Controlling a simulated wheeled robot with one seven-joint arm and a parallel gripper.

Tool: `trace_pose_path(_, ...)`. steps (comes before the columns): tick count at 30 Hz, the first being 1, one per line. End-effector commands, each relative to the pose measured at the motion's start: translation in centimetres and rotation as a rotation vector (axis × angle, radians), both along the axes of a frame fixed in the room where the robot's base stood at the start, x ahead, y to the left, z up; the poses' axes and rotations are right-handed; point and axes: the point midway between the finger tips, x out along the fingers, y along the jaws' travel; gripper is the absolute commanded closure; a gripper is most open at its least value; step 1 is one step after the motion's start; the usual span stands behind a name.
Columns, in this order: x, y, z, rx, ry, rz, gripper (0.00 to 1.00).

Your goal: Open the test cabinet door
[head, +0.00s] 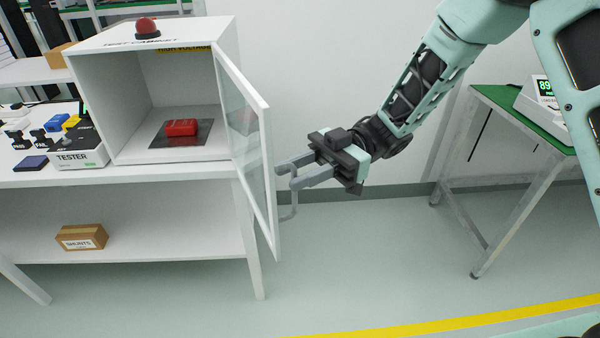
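The test cabinet (120,93) is a white box on the bench at the left, with its front open. Its door (250,150), a white frame with a clear pane, is hinged on the right side and stands swung well out toward me. A grey bar handle (295,205) sits on the door's outer right face. My gripper (288,177) is at the handle's upper part, its two grey fingers visibly apart. The fingers overlap the handle in the view, and I cannot tell whether they touch it.
A red device (182,128) lies on a dark mat inside the cabinet, and a red lamp (147,27) is on top. A tester (78,150) stands left of the cabinet. A box (82,237) is on the lower shelf. A green-topped table (510,112) stands right. Floor between is clear.

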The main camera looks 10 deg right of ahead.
Motion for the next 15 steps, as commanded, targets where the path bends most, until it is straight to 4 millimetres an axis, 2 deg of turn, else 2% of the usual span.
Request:
trace_pose_path(8,0.1,-0.4,-0.1,0.002,0.003,0.004,0.69)
trace_pose_path(11,0.6,-1.5,-0.1,0.001,0.004,0.003,0.69)
trace_pose_path(15,2.0,-4.0,-0.2,0.001,0.002,0.001,0.69)
